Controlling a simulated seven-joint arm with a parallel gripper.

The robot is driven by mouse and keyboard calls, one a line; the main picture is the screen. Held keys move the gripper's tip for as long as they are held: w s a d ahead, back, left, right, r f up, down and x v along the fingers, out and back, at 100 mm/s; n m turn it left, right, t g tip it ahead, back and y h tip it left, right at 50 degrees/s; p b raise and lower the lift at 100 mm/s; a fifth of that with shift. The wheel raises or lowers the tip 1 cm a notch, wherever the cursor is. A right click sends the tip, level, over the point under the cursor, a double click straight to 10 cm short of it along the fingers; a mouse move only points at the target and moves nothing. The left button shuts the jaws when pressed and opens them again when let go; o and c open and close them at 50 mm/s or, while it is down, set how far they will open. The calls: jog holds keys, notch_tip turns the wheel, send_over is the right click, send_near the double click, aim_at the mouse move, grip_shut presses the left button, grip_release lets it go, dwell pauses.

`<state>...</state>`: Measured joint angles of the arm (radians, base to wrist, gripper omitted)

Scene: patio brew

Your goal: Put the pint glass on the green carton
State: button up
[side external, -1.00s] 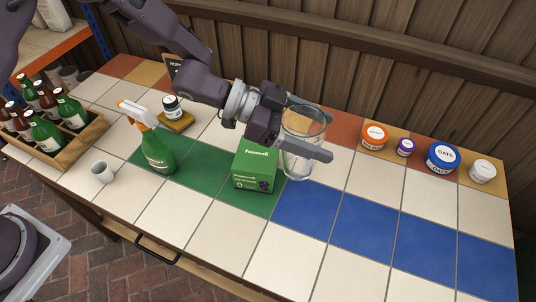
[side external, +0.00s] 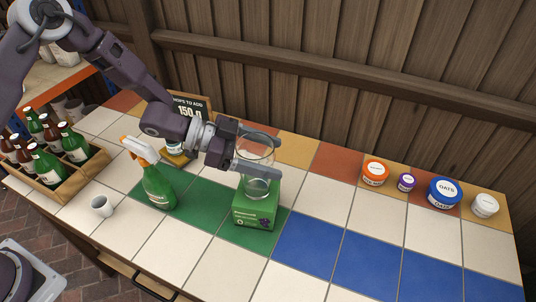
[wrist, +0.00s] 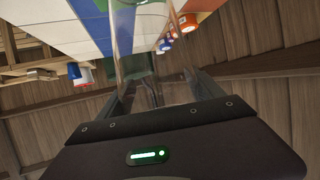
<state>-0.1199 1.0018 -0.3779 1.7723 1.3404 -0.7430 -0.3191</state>
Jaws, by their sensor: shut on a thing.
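The clear pint glass (side external: 257,178) is upright between the fingers of my gripper (side external: 262,152), which is shut on it. In the side external view the glass's base overlaps the top of the green carton (side external: 254,213). I cannot tell whether the base touches the carton or is slightly above it. The carton stands on the tiled counter. In the wrist view the glass (wrist: 140,45) fills the space between the fingers.
A green spray bottle (side external: 158,187) stands left of the carton, with a small white cup (side external: 102,206) farther left. A wooden crate (side external: 68,186) holds several bottles. Several lidded tubs, including a blue one (side external: 444,191), line the back right.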

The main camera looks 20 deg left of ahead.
jog(key=o, duration=2.1)
jog(key=shift+f, duration=0.1)
jog(key=v, duration=1.2)
